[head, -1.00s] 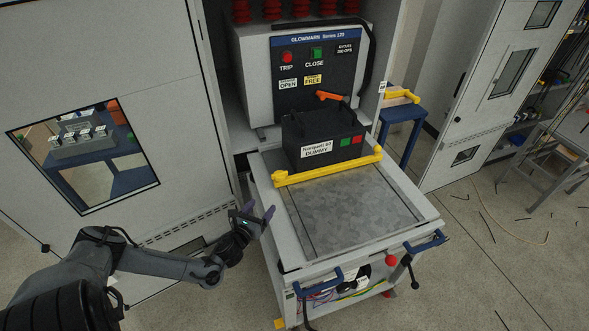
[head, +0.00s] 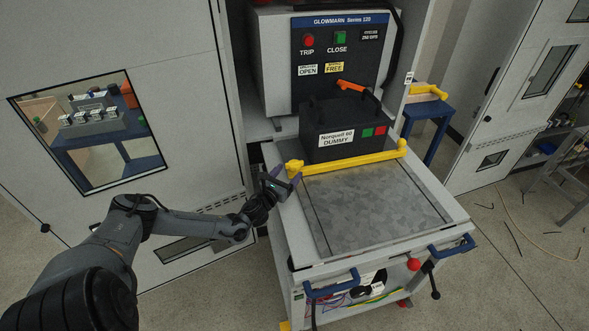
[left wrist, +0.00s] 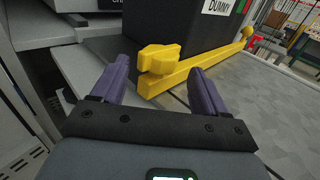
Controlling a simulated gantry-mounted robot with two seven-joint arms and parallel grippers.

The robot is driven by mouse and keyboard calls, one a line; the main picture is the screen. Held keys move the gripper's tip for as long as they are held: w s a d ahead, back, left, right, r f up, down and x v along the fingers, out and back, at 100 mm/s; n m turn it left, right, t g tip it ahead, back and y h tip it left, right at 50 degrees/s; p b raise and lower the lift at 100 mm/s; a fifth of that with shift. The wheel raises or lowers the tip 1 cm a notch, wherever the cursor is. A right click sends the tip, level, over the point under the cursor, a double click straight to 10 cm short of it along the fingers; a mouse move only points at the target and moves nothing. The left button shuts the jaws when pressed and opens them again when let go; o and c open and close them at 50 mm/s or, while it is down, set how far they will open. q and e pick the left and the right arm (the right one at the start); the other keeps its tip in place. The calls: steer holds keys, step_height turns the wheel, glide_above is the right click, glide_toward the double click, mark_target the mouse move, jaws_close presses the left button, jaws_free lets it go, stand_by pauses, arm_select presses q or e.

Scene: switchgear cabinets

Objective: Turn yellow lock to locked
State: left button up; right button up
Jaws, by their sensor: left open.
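The yellow lock is a knob (head: 293,167) at the left end of a yellow bar (head: 352,158) that lies across the cart top, in front of the black dummy box (head: 336,128). In the left wrist view the lobed knob (left wrist: 158,60) shows ahead of and between the purple fingers. My left gripper (head: 283,180) is open at the cart's left edge, close in front of the knob; its fingers (left wrist: 155,85) stand on either side of the knob's line. I cannot tell whether they touch it. My right gripper is not in view.
The grey cart top (head: 375,205) is bare in front of the bar. A cabinet door with a window (head: 90,130) stands left.

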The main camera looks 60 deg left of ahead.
mark_target(291, 170)
arm_select(q)
steer(key=shift+b+x, duration=0.6)
steer(key=shift+x, duration=1.95)
steer(key=c, duration=1)
